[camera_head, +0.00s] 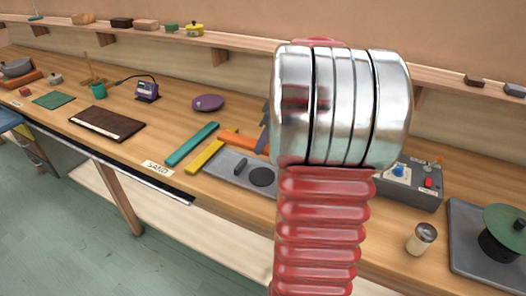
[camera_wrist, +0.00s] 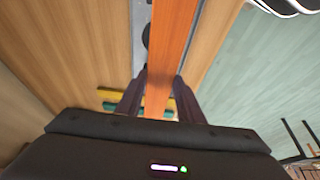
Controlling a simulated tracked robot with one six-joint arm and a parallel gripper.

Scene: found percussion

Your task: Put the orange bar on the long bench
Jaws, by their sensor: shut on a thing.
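The orange bar (camera_wrist: 172,40) is gripped between the two dark fingers of my gripper (camera_wrist: 158,92) in the wrist view and runs away toward the top edge. In the head view the orange bar (camera_head: 236,140) shows only its left end; my arm hides the rest and most of my gripper. The long bench (camera_head: 178,108) is a wooden worktop along the wall; its wood also shows in the wrist view (camera_wrist: 65,55). The bar is over the bench beside the teal and yellow bars; I cannot tell whether it touches anything below.
A teal bar (camera_head: 192,144) and a yellow bar (camera_head: 205,157) lie left of a grey tray (camera_head: 217,160). A dark brown board (camera_head: 107,124), a purple disc (camera_head: 208,102) and a grey control box (camera_head: 412,192) stand on the bench. Bare wood shows between the brown board and teal bar.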

